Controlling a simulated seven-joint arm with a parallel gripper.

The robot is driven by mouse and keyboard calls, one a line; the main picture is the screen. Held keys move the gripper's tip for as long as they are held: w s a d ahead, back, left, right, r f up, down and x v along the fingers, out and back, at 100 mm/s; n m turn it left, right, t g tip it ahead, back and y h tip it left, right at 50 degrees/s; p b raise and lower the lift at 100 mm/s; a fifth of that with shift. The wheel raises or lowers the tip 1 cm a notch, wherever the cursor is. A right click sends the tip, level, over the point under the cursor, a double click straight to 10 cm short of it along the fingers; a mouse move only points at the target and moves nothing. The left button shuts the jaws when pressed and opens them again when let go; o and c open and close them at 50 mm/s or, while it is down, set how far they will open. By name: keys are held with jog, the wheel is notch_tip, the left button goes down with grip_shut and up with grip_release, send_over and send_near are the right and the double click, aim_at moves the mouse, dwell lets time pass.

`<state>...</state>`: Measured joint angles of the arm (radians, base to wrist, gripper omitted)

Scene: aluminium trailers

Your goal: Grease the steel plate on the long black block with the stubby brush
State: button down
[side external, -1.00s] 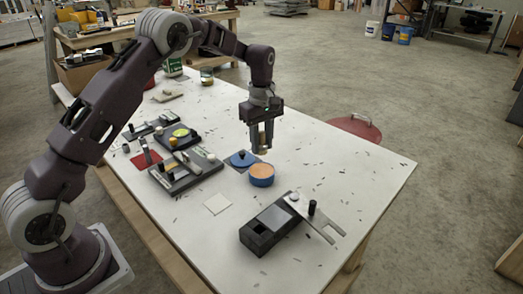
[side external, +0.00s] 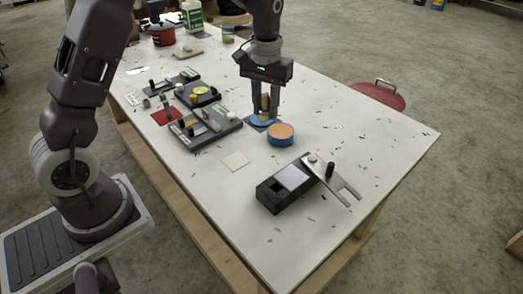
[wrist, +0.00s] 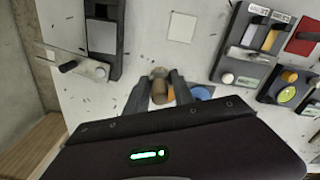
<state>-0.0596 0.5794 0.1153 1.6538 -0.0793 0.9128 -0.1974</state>
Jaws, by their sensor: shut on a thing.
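My gripper (side external: 265,114) is shut on the stubby brush (side external: 265,101), a short tan piece between the fingers. The brush also shows in the wrist view (wrist: 158,86). I cannot tell whether the brush touches anything. The long black block (side external: 272,198) lies toward the front right of the table. The grey steel plate (side external: 293,177) sits on its top, beside a dark square recess. The bristles are not clear.
A forked metal lever (side external: 343,187) with a black knob juts from the block's far end. Dark fixtures (side external: 213,134) stand on the left, with a pale square (side external: 236,161) near them. The white table (side external: 380,140) is clear at right, apart from scattered dark flecks.

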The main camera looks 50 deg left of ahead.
jog(key=s+d+m, duration=0.2)
jog(key=s+m, duration=0.2)
send_over(284, 169)
jog(key=shift+n, duration=0.3)
jog(key=f, duration=0.6)
jog(key=s+f, duration=0.1)
jog(key=f, duration=0.1)
jog(key=shift+d+f, duration=0.35)
jog(key=shift+f, duration=0.05)
jog(key=shift+d, duration=2.95)
jog(key=shift+a, duration=3.6)
jog(key=shift+w, duration=0.45)
jog(key=shift+d, duration=3.4)
jog(key=shift+a, duration=3.15)
jog(key=shift+w+a+r, duration=0.1)
jog(key=shift+a, duration=0.1)
notch_tip(284, 169, up, 8)
